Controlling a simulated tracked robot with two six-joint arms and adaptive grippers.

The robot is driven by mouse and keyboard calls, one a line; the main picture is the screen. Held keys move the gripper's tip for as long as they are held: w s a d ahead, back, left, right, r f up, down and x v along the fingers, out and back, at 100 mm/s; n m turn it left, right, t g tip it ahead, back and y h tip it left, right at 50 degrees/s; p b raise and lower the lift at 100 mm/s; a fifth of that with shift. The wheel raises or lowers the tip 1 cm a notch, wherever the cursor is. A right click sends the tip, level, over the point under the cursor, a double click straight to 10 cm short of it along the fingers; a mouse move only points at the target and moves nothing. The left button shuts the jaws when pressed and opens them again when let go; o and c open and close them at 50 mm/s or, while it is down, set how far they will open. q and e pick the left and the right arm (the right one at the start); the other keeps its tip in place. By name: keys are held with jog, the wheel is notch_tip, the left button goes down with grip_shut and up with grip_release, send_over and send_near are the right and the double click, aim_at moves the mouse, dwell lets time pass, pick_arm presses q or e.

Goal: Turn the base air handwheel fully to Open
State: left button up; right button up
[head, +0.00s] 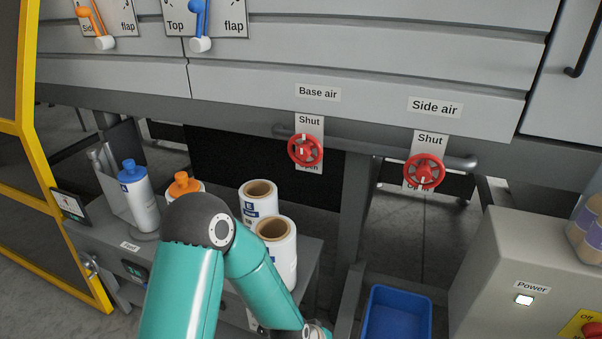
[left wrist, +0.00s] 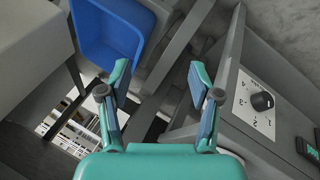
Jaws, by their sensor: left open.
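The base air handwheel (head: 305,150) is a small red wheel under the "Base air" label (head: 318,92). It sits on a white plate (head: 309,124) with "Shut" at the top and "Open" partly hidden below the wheel. A white mark shows on the wheel near its middle. My left arm reaches in at the bottom of the head view, low and left of the wheel, and its gripper is out of that view. In the left wrist view my left gripper (left wrist: 158,85) is open and empty, pointing toward the floor area. The handwheel does not show there. My right gripper is not in view.
The red side air handwheel (head: 424,172) is to the right on the same pipe. White rolls (head: 276,250) and bottles (head: 138,195) stand on the cabinet left of the wheel. A blue bin (head: 397,312) is low in front; it also shows in the left wrist view (left wrist: 105,40).

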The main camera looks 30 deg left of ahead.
pick_arm(q)
jog(key=w+a+r+n+t+y+b, duration=0.1)
jog(key=w+a+r+n+t+b, duration=0.25)
jog(key=w, duration=0.35)
jog(key=n+t+y+b, duration=0.6)
jog(key=n+t+b, duration=0.3)
jog(key=n+b, duration=0.55)
send_near(303, 155)
jog(key=p+x, duration=0.2)
jog(key=x, duration=0.7)
jog(key=shift+a, duration=0.15)
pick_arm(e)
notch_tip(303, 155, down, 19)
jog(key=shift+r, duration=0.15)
pick_arm(q)
jog(key=shift+h, duration=0.3)
jog(key=c, duration=1.1)
jog(key=shift+c, duration=0.2)
